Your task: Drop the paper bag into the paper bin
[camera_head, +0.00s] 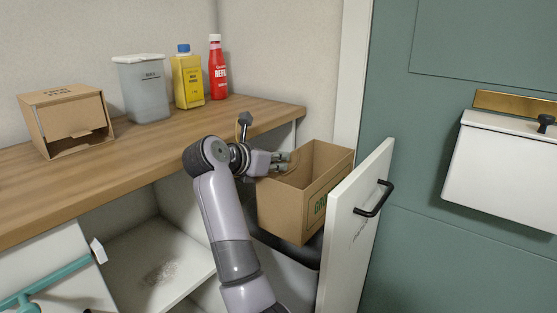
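The paper bag (290,216) is a brown, open-topped bag with green lettering on its side. It is slightly tilted, over the pull-out paper bin behind the white front panel (352,232). The bin's black rim (284,246) shows just under the bag. How far the bag's bottom is inside the bin is hidden. My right gripper (281,161) is at the bag's upper left rim, with its fingers seemingly closed on that wall. My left gripper is not in view.
The wooden counter (150,165) holds a cardboard box (68,118), a grey tub (143,90), a yellow bottle (187,80) and a red bottle (217,68). A teal door (430,120) with a white wall box (500,170) is at right. An open shelf (155,265) lies below.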

